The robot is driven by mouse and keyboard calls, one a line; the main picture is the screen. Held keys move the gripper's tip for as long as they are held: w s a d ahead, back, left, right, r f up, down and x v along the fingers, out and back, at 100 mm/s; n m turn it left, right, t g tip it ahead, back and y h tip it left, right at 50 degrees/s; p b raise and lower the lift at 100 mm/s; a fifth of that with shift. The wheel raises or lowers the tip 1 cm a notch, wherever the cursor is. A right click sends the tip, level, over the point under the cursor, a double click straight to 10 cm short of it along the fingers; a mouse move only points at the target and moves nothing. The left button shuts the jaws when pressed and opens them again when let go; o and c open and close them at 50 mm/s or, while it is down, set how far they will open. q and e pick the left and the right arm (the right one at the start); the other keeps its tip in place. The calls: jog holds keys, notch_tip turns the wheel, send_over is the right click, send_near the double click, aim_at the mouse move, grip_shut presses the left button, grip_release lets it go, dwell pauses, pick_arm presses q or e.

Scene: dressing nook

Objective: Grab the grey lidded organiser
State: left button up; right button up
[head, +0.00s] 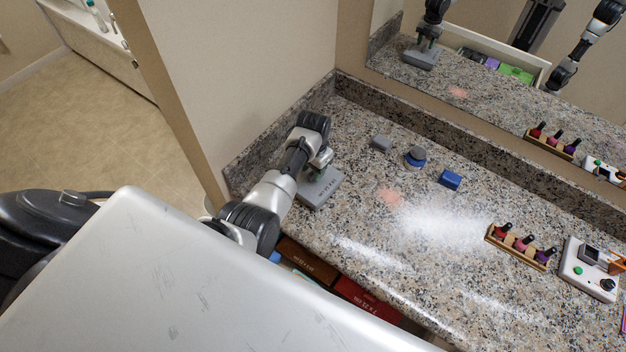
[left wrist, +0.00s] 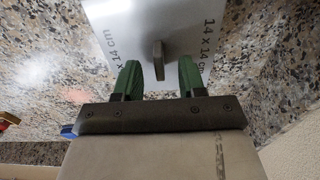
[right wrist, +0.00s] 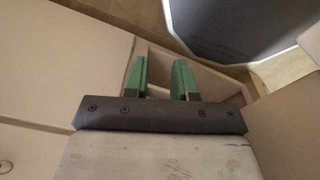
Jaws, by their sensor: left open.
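The grey lidded organiser (head: 325,190) sits on the granite counter near its left end. Its flat lid (left wrist: 112,22) fills the top of the left wrist view, printed "14 x 14 cm", with a small upright grip (left wrist: 158,60). My left gripper (head: 318,172) is over the organiser, pointing down. Its green fingers (left wrist: 158,78) are open and apart, with the lid's grip showing beyond and between them; I cannot tell the exact height gap. My right gripper (right wrist: 160,78) is open and empty, away from the counter, and hidden in the head view.
On the granite counter (head: 350,235) are a small grey box (head: 381,142), a round blue-grey item (head: 415,157), a blue box (head: 450,179), a nail polish rack (head: 520,246) and a white device (head: 588,270). An open drawer below holds brown (head: 306,262) and red (head: 366,299) boxes. A mirror (head: 500,80) stands behind.

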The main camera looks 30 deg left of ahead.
pick_arm(q)
jog(key=shift+f, duration=1)
grip_shut()
jog(key=shift+r, duration=0.1)
